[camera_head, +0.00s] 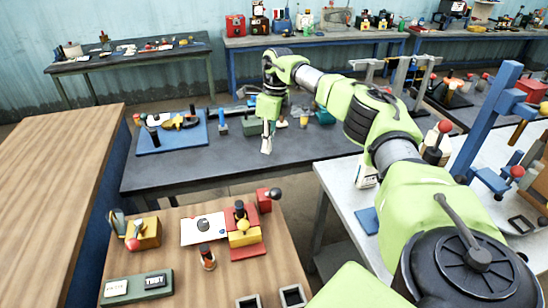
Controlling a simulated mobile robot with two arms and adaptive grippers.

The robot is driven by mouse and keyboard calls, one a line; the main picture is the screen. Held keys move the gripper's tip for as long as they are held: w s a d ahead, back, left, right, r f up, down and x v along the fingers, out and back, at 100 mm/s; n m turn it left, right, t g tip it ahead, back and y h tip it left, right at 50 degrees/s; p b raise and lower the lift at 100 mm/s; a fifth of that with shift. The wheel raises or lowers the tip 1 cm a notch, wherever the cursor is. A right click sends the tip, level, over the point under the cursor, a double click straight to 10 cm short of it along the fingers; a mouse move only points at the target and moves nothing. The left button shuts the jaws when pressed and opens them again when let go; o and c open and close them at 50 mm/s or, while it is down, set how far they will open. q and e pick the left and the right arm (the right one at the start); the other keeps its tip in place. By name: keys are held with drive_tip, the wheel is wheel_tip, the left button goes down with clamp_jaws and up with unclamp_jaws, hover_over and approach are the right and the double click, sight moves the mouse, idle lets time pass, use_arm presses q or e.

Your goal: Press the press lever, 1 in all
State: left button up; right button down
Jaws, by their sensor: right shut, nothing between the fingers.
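My right arm reaches from the lower right to the far dark table, and my right gripper (267,138) points down over it, shut and empty. It is next to small items there and apart from any lever. A blue upright press-like frame (482,118) stands on the pale table at the right, with red-ball handles near it, one (517,171) at its right. I cannot tell for sure which handle is the press lever. A small red and yellow device with a black knob (240,228) stands on the near wooden table. My left gripper is not in view.
The dark table (160,178) carries a blue tray (150,143) with parts at its left. The near wooden table (190,277) holds a white card, a green label block (137,287) and small fixtures. A bare wooden top (65,185) lies at the left.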

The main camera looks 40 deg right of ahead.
sight(272, 195)
drive_tip(key=shift+f, duration=0.15)
drive_tip(key=shift+s+a+f+b, duration=0.55)
drive_tip(key=shift+s+f+b, duration=0.3)
drive_tip(key=shift+s+f, duration=0.1)
drive_tip(key=shift+s+a+f+b, duration=0.55)
drive_tip(key=shift+s+f+b, duration=0.25)
drive_tip(key=shift+s+f, duration=0.15)
drive_tip(key=shift+s+a+f+b, duration=0.55)
drive_tip(key=shift+s+f+b, duration=0.3)
drive_tip(key=shift+s+f, duration=0.1)
drive_tip(key=shift+s+a+f, duration=0.15)
drive_tip(key=shift+s+f, duration=0.1)
